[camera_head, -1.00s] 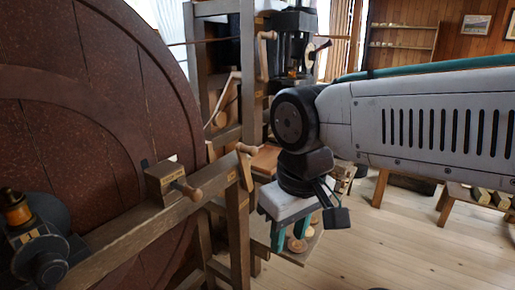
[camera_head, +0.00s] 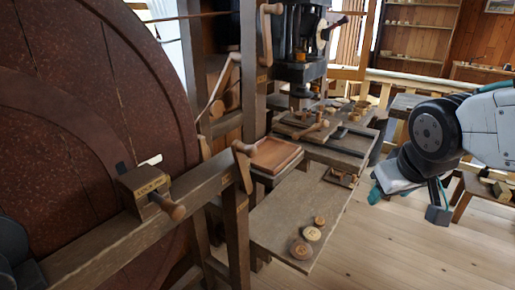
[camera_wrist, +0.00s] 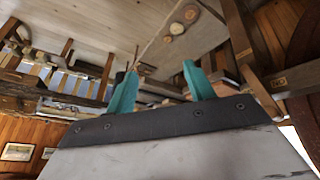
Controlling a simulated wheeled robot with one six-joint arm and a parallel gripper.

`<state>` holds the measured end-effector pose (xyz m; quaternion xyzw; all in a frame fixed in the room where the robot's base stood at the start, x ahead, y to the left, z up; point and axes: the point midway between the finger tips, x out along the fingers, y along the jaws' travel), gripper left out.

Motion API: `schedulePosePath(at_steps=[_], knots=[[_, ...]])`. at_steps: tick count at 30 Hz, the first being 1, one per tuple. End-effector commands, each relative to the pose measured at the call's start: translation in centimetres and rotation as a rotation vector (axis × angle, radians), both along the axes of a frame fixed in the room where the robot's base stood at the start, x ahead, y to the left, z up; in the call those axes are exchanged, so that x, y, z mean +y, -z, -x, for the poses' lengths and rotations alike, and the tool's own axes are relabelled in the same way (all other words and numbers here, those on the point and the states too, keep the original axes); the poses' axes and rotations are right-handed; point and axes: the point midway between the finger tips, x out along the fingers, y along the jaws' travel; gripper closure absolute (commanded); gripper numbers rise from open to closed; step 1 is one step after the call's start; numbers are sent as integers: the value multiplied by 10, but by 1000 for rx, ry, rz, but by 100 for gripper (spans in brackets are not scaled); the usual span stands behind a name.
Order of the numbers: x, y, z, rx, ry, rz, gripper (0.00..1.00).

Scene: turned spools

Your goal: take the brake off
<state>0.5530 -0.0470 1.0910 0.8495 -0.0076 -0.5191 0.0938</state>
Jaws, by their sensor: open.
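The big brown wheel (camera_head: 95,90) fills the left of the head view, behind a timber frame (camera_head: 110,225). A wooden block (camera_head: 140,186) on the frame's rail has a small plate, seemingly lettered "LOCK", and a turned peg handle (camera_head: 172,208). A wooden lever (camera_head: 242,165) with a knob stands at the rail's end post. Another wooden lever (camera_head: 266,35) is on the upright post above. I cannot tell which is the brake. My gripper is at the right, clear of all of these; its teal fingers (camera_wrist: 160,85) are apart and empty in the wrist view.
A low board (camera_head: 300,215) with several wooden discs (camera_head: 312,234) lies right of the frame. Behind it is a bench (camera_head: 335,150) with tools, below a dark press (camera_head: 300,60). The wooden floor (camera_head: 390,260) at the front right is open.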

Motion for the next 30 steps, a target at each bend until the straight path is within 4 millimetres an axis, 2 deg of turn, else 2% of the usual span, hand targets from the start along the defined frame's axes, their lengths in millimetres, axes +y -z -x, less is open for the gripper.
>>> schedulePosePath(at_steps=[1, 3, 6, 9, 12, 15, 19, 21, 25, 30], knots=[[3, 5, -32, -74, -51, 25, 47], [12, 5, -74, -199, -133, 49, 47], [36, 8, -126, -368, -275, 56, 47], [70, 11, -166, -532, -429, 22, 47], [113, 16, -189, -681, -590, -54, 47], [152, 21, -197, -808, -735, -160, 47], [190, 25, -191, -928, -870, -305, 47], [203, 25, -186, -971, -918, -370, 47], [215, 25, -179, -1017, -964, -444, 47], [230, 24, -185, -1032, -978, -465, 47]])
